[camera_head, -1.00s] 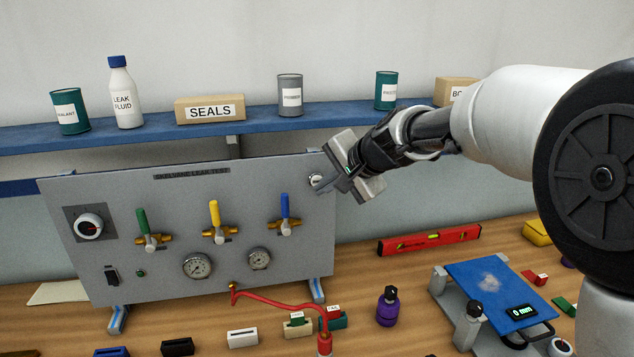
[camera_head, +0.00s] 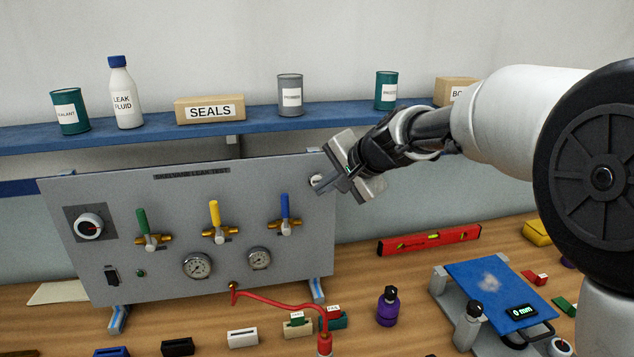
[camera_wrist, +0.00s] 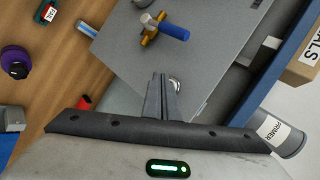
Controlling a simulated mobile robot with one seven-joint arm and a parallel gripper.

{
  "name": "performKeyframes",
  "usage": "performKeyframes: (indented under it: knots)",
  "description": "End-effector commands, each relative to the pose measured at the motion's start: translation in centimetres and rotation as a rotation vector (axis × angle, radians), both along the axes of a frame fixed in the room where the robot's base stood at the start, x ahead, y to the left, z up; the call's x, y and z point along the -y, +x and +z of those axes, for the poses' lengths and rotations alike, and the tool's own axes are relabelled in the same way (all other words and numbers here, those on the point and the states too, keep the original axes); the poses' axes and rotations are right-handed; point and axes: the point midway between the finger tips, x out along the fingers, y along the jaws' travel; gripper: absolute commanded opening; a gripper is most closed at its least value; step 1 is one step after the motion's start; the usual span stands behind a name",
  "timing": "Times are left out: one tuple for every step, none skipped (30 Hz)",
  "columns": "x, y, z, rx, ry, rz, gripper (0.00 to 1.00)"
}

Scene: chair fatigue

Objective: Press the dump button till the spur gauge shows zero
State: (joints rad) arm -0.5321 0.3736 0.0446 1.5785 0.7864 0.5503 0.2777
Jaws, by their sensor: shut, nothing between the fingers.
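The grey test panel (camera_head: 110,215) stands on the bench. A round pale button (camera_head: 316,180) sits at its upper right edge and also shows in the wrist view (camera_wrist: 175,84), just beyond the fingertips. My gripper (camera_head: 322,190) is shut and empty, its tips right at the button; I cannot tell if they touch it. The fingers also show in the wrist view (camera_wrist: 163,80). Two round gauges sit low on the panel, a left one (camera_head: 197,266) and a right one (camera_head: 259,258). Their labels and exact readings are too small to read.
Green (camera_head: 143,222), yellow (camera_head: 215,214) and blue (camera_head: 285,207) valve levers stand on the panel, with a dial (camera_head: 89,226) at left. A blue shelf (camera_head: 260,125) with cans and boxes runs above. A red hose (camera_head: 280,304) leaves the panel's bottom.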

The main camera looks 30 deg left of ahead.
Motion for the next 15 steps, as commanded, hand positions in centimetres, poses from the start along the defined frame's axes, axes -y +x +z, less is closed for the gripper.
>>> performKeyframes:
  knots:
    - [0.00, 0.00, 0.00, 0.000, 0.000, 0.000, 0.00]
    - [0.00, 0.00, 0.00, 0.000, 0.000, 0.000, 0.00]
    - [0.00, 0.00, 0.00, 0.000, 0.000, 0.000, 0.00]
    - [0.00, 0.00, 0.00, 0.000, 0.000, 0.000, 0.00]
    - [-0.01, 0.01, 0.00, 0.000, 0.000, 0.000, 0.00]
    - [-0.04, 0.04, 0.01, 0.000, 0.000, 0.000, 0.00]
    - [-0.07, 0.08, 0.02, 0.000, 0.000, 0.000, 0.00]
    - [-0.12, 0.14, 0.04, 0.000, 0.000, 0.000, 0.00]
    - [-0.20, 0.23, 0.05, 0.000, 0.000, 0.000, 0.00]
    - [-0.26, 0.30, 0.06, 0.000, 0.000, 0.000, 0.00]
    - [-0.33, 0.38, 0.07, -0.001, 0.000, 0.000, 0.00]
    - [-0.43, 0.48, 0.07, -0.001, 0.000, 0.000, 0.00]
    - [-0.50, 0.55, 0.07, -0.001, 0.000, 0.000, 0.00]
    - [-0.54, 0.61, 0.05, -0.001, 0.000, 0.000, 0.00]
    - [-0.58, 0.64, 0.03, -0.001, 0.000, 0.000, 0.00]
